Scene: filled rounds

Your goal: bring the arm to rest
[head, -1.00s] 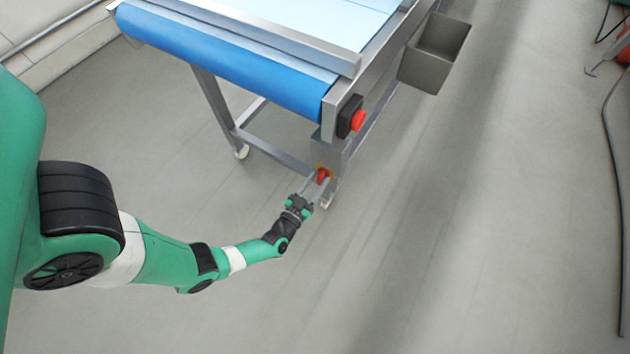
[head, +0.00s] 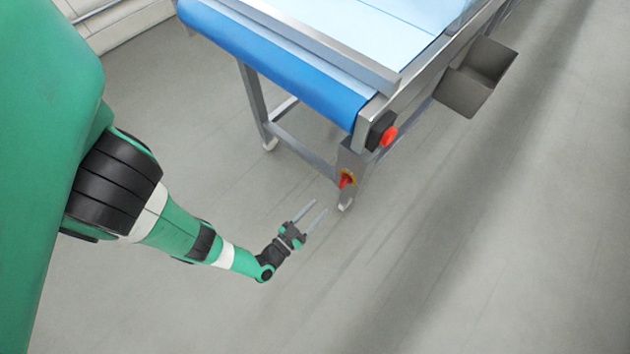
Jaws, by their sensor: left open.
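My left arm (head: 175,228) comes in from the left in the head view, bent low over the grey floor. Its left gripper (head: 312,210) is open, with two thin grey fingers apart and nothing between them. The gripper is apart from the red and yellow switch (head: 346,180) on the conveyor's leg, to the lower left of it. My right gripper is not in the view.
A conveyor with a blue belt (head: 270,62) stands at the top centre on metal legs. A red button (head: 389,136) sits on its corner, and a grey bin (head: 470,85) hangs on its right side. The floor (head: 480,270) at right and in front is clear.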

